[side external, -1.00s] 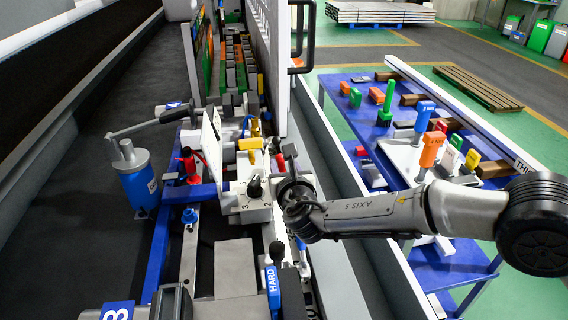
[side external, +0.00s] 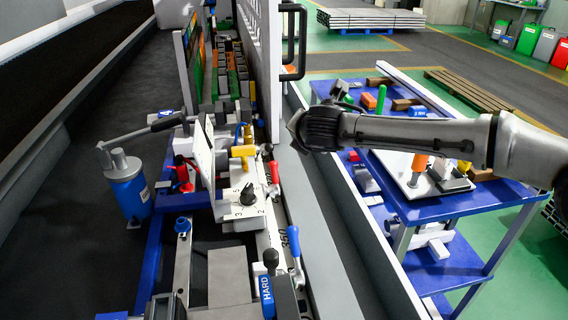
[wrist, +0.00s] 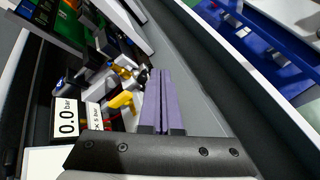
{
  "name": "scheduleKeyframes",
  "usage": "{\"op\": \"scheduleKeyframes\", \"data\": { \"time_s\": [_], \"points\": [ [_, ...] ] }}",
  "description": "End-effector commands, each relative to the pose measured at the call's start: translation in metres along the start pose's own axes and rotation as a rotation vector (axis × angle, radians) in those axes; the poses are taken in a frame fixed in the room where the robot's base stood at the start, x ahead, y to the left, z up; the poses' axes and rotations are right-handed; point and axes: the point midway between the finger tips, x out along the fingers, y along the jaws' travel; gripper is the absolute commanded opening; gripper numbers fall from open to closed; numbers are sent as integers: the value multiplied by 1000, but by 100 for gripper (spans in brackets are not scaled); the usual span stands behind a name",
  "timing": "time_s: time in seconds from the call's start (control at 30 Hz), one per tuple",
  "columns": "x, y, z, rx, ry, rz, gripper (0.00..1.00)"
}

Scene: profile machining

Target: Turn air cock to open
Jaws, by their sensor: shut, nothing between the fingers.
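A yellow handle (side external: 243,151) sits on the machine behind the white tilted panel; it also shows in the wrist view (wrist: 122,101), left of my fingers. A red-handled lever (side external: 274,172) stands to its right, and another red handle (side external: 184,174) lies left of the panel. Nothing readable marks which handle is the air cock. My gripper (wrist: 160,72) is shut and empty in the wrist view, with both fingers together, apart from the yellow handle. In the side view my wrist hangs right of the machine, and the fingertips are hidden.
A display (wrist: 68,119) reads 0.0 bar. A black knob (side external: 247,194) sits on a white block. A blue cylinder (side external: 127,185) stands at left, and a blue-handled lever (side external: 293,243) in front. A tall plate (side external: 262,60) rises behind. A blue tool table (side external: 455,197) stands at right.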

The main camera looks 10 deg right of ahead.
Motion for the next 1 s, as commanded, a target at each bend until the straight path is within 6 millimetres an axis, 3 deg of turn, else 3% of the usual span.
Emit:
{"op": "scheduleKeyframes", "data": {
  "time_s": [0.2, 0.4, 0.63, 0.87, 0.9, 1.0],
  "points": [
    [16, -47, -3, 669, 151, -208, 0],
    [16, -72, -14, 1365, 253, -463, 0],
    [6, -70, -15, 2145, 314, -821, 0],
    [-7, -45, 7, 2823, 334, -1272, 0],
    [-8, -41, 12, -2762, -317, 1281, 0],
    [-12, -31, 25, -2523, -273, 1253, 0]
  ]
}}
